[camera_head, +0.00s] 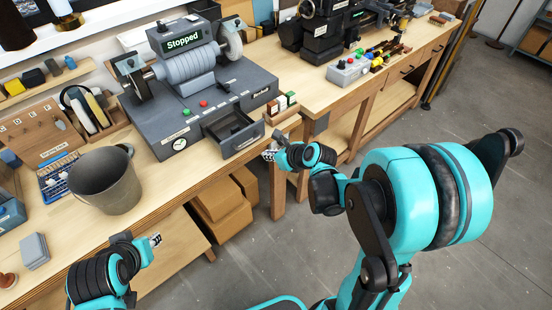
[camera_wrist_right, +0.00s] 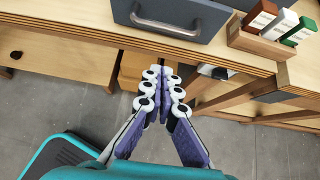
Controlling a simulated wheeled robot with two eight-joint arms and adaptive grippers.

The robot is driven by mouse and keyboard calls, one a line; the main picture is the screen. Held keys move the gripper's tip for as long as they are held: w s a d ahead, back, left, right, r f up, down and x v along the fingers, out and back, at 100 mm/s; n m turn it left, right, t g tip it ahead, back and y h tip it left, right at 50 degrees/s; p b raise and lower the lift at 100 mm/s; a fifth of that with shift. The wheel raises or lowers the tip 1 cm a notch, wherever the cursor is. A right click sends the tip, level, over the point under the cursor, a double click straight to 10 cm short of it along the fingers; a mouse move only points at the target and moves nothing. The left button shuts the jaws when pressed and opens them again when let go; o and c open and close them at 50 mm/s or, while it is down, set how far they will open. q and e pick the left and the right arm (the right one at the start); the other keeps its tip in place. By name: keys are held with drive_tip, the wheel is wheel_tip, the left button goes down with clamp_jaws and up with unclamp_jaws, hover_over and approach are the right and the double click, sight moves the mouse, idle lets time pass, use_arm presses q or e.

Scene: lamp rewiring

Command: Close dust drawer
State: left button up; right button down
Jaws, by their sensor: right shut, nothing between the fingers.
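The dust drawer (camera_head: 243,139) is a dark grey drawer at the front right of the grey grinder machine (camera_head: 185,75). It stands pulled out, with its inside showing from above. Its front and bar handle (camera_wrist_right: 165,24) show at the top of the right wrist view. My right gripper (camera_head: 268,153) is shut and empty, just in front of the bench edge and to the right of the drawer front. It shows in the right wrist view (camera_wrist_right: 161,85), apart from the handle. My left gripper (camera_head: 155,240) is near the bench's front edge at lower left; its finger opening is too small to judge.
A small wooden holder with coloured blocks (camera_head: 282,110) stands right of the drawer. A grey bucket (camera_head: 106,182) stands on the bench at left. Cardboard boxes (camera_head: 222,212) are under the bench. The machine's display reads "Stopped". The floor in front is open.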

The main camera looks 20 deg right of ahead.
use_arm(q)
drive_tip(key=shift+f+b, duration=0.65)
drive_tip(key=shift+f, duration=0.25)
use_arm(e)
drive_tip(key=w+a+f, duration=0.1)
drive_tip(key=w+a, duration=0.1)
drive_tip(key=w, duration=0.4)
drive_tip(key=shift+f, duration=0.15)
